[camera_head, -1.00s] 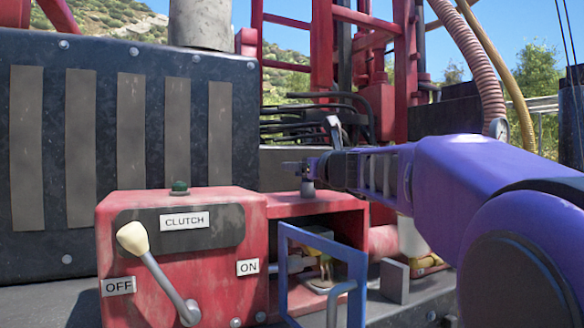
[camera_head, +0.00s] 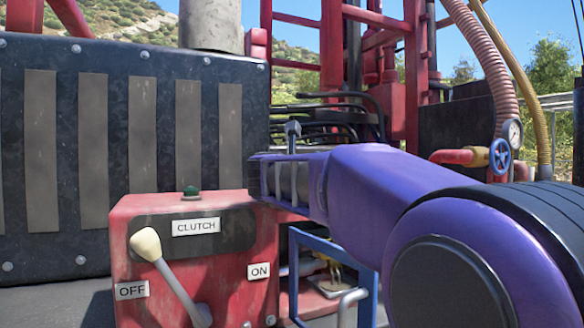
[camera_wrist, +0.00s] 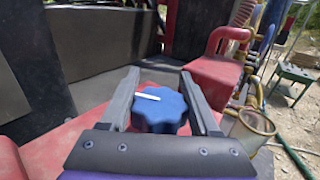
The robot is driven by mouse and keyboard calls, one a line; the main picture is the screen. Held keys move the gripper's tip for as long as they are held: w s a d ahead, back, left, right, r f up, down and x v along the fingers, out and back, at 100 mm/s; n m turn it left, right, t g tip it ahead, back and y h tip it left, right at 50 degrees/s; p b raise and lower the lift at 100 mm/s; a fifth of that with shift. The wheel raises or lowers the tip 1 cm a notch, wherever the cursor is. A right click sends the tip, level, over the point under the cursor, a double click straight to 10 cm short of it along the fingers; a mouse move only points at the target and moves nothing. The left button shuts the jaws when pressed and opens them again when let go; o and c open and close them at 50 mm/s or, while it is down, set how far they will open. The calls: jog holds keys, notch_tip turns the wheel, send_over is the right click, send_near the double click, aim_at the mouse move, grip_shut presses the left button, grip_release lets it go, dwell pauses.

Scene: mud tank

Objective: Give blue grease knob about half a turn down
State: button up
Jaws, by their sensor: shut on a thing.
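The blue grease knob (camera_wrist: 162,112) shows in the wrist view, round with a scalloped edge and a white line on its top. The line lies nearly level, on the left half of the top. My gripper (camera_wrist: 159,82) is shut on the knob, one grey finger along each side. In the head view my purple arm reaches left to above the right end of the red clutch box. The knob is hidden there, and the fingertips cannot be made out.
The red clutch box (camera_head: 240,297) has a cream-knobbed lever (camera_head: 147,246) and a green button (camera_head: 191,191). A blue frame (camera_head: 372,290) stands below my arm. A blue valve wheel (camera_head: 500,156) is at right. A dark ribbed panel (camera_head: 99,150) stands behind.

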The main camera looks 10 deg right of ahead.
jog(key=m+g+h, duration=0.1)
jog(key=m+g+h+p, duration=0.1)
jog(key=m+g+h, duration=0.2)
jog(key=g, duration=0.1)
jog(key=shift+s+d+r+m+h+p, duration=0.2)
jog(key=shift+s+d+m+h+p, duration=0.1)
jog(key=shift+s+d, duration=0.05)
jog(key=shift+s+d+m+g+h+p, duration=0.2)
jog(key=shift+m+g+h+p, duration=0.5)
jog(key=shift+g, duration=0.5)
jog(key=shift+s+d+m+g+h+p, duration=0.1)
jog(key=shift+s+m+g+h+p, duration=0.3)
jog(key=shift+m+g, duration=0.65)
jog(key=shift+w+f+g, duration=0.1)
jog(key=shift+g, duration=0.25)
jog(key=o, duration=1.4)
jog(key=shift+c, duration=0.2)
jog(key=shift+a+f, duration=0.1)
jog(key=v, duration=1.7)
jog(key=shift+a+f+p, duration=0.1)
jog(key=shift+a+p, duration=0.05)
jog(key=shift+p, duration=0.15)
